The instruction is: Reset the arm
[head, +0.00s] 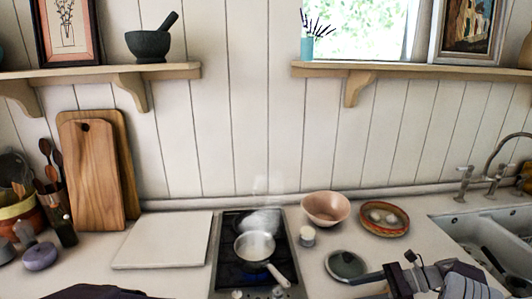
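My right arm comes in at the bottom right, and its gripper (368,278) points left, low over the counter. Its fingertips are at the right front edge of a dark round lid (343,262). They are too small to tell whether they are open or shut, or whether they touch the lid. A dark shape at the bottom left edge looks like part of my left arm. My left gripper is not seen.
A steaming pan (254,246) sits on the black hob (230,272), its handle toward the front right. A pink bowl (325,208), small jar (307,236), and plate with eggs (385,218) stand right. A white board (163,240) lies left; the sink (463,228) is far right.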

